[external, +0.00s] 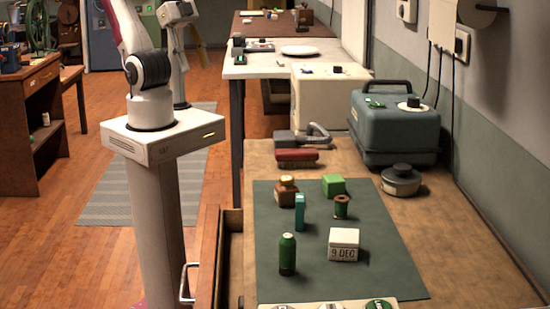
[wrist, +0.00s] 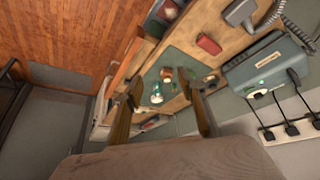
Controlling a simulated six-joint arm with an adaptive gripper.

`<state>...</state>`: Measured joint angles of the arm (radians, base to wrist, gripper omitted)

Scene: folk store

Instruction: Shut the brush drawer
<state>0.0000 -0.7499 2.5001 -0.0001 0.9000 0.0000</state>
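The brush drawer (external: 208,262) stands pulled out at the left side of the wooden workbench, near the bottom of the external view. Its wooden front faces left and bears a silver bar handle (external: 186,284). Only a narrow part of its inside shows, and its contents cannot be made out. My gripper is outside the external view; my arm rises out of the top of that picture. In the wrist view my gripper (wrist: 164,90) is open, with its two fingers wide apart and nothing between them, high above the bench. I cannot make out the drawer clearly there.
A dark green mat (external: 385,270) on the bench holds a green bottle (external: 287,254), a white date block (external: 343,244), a spool (external: 341,207) and several small blocks. Behind are a red object (external: 296,156), a round tin (external: 401,180) and a grey-green case (external: 394,125).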

